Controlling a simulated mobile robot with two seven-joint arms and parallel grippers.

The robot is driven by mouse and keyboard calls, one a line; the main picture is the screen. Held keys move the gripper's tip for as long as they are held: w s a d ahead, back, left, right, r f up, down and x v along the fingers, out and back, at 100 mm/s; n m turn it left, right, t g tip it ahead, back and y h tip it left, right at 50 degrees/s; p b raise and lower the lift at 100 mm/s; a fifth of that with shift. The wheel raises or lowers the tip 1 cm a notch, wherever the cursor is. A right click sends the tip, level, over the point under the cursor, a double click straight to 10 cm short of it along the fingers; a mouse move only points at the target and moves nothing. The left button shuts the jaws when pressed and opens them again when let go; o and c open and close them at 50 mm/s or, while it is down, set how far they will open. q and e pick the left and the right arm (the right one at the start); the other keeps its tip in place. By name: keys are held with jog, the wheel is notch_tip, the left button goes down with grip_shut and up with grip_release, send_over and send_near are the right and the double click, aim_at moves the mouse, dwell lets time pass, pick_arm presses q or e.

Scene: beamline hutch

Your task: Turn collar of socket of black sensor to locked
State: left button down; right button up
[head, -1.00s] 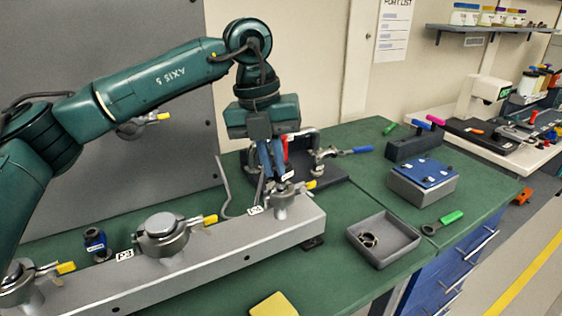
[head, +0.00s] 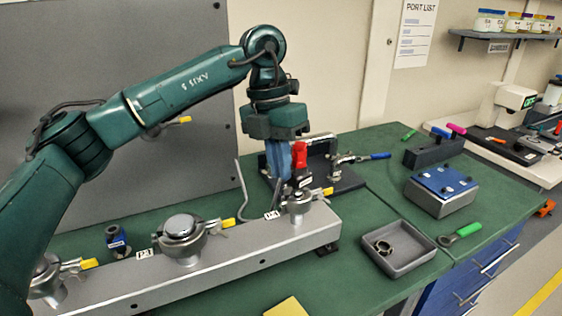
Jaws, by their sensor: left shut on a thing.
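A black sensor (head: 306,181) with a small white label stands at the rightmost socket (head: 298,206) on the long grey rail. The socket's collar has a yellow-tipped lever (head: 326,191) pointing right. My left gripper (head: 284,178) points down with its blue fingers at the sensor's left side, above the socket. It is shut, apparently on the black sensor; the fingers hide the exact contact. I cannot tell how deep the sensor sits. The yellow tip is clear of the fingers. My right gripper is not in view.
The rail (head: 235,252) bears other yellow-levered sockets. A blue sensor (head: 117,240) stands behind it. A fixture with a blue-handled clamp (head: 375,156) and a red part (head: 300,158) are close to my gripper. A grey tray (head: 402,262) with rings is at right.

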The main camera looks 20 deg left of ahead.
pick_arm(q)
jog(key=c, duration=1.5)
grip_release()
jog(key=r, duration=0.4)
jog(key=a+r, duration=0.1)
jog(key=r, duration=0.3)
jog(key=a+r+p, duration=0.1)
jog(key=r, duration=0.4)
jog(key=shift+w+a, duration=0.1)
jog(key=shift+w, duration=0.3)
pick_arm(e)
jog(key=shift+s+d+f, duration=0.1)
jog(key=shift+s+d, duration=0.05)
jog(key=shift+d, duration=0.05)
